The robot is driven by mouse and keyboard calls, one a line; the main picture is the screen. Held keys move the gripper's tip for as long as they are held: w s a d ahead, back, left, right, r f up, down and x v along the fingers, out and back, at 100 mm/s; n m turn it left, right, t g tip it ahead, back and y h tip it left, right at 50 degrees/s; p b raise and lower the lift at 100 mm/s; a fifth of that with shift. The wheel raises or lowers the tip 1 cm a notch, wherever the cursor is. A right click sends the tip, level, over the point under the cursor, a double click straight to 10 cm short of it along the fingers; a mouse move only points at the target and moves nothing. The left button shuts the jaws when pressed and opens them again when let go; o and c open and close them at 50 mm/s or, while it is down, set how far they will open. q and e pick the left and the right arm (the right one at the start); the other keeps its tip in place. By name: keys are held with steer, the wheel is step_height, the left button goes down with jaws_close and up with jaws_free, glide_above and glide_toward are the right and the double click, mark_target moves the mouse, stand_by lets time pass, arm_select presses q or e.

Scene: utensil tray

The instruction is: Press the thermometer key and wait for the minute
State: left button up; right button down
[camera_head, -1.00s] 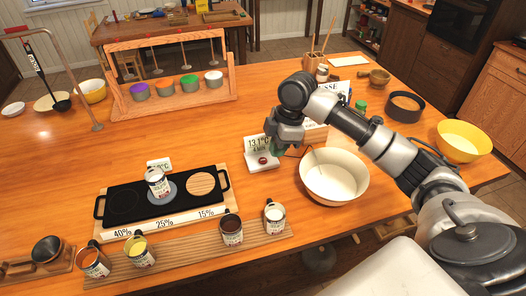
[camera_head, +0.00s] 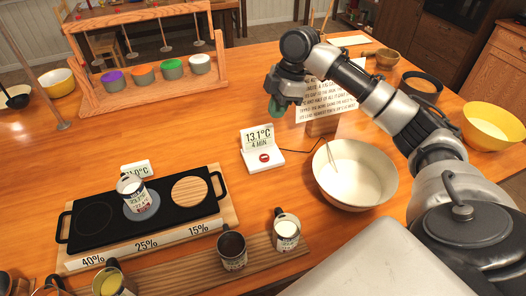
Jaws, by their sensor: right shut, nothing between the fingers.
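The thermometer (camera_head: 258,140) is a white stand on the table, its display reading 13.1°C and 4 MIN. Its red key (camera_head: 264,157) sits on the base in front of the display. My right gripper (camera_head: 276,112) is shut and empty, above and a little behind the thermometer, apart from the key. A cream bowl (camera_head: 330,196) of white liquid stands right of the thermometer, with a thin probe in it. My left gripper is not in view.
A black hotplate (camera_head: 85,237) marked 40%, 25% and 15% holds a can (camera_head: 132,190). Cups of dark (camera_head: 232,250) and white (camera_head: 286,231) contents stand in front. A wooden rack (camera_head: 95,103) with several coloured pots is at the back left. A sign (camera_head: 325,105) stands behind the bowl.

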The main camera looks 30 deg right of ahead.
steer(key=p, duration=0.3)
glide_toward(263, 158)
steer(key=x, duration=0.6)
steer(key=shift+a+f, duration=0.1)
steer(key=shift+f, duration=0.35)
